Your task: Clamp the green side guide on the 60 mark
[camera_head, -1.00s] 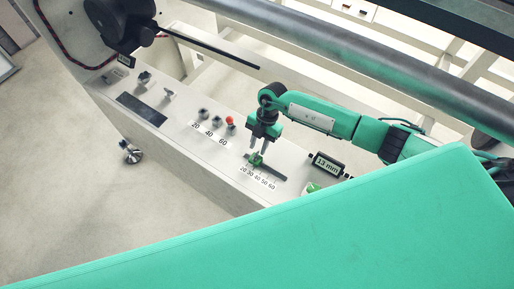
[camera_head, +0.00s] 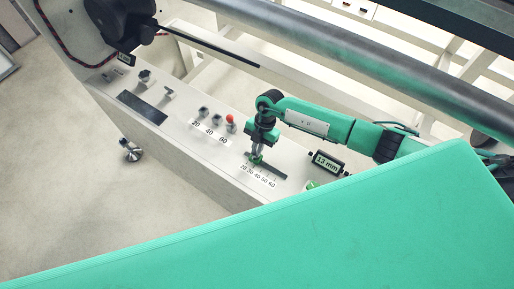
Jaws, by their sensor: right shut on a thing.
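The green side guide (camera_head: 255,161) sits small at the upper-left end of a dark slotted rail (camera_head: 270,170) on the white panel. The rail's printed scale (camera_head: 257,177) runs from 20 to 60; the guide is near the 20 end, and the 60 mark is at the lower-right end. My right gripper (camera_head: 257,155) points down from above and is shut on the guide. Its fingertips partly hide the guide. A green knob (camera_head: 312,185) shows beyond the rail's right end, partly hidden by the big green surface. My left gripper is not in view.
A small display (camera_head: 327,162) reads 13 mm. Several knobs, one red-topped (camera_head: 231,119), stand by another 20, 40, 60 scale. A large green surface (camera_head: 300,240), perhaps mine, covers the lower right. A grey roller (camera_head: 340,45) crosses behind. The panel along the rail is clear.

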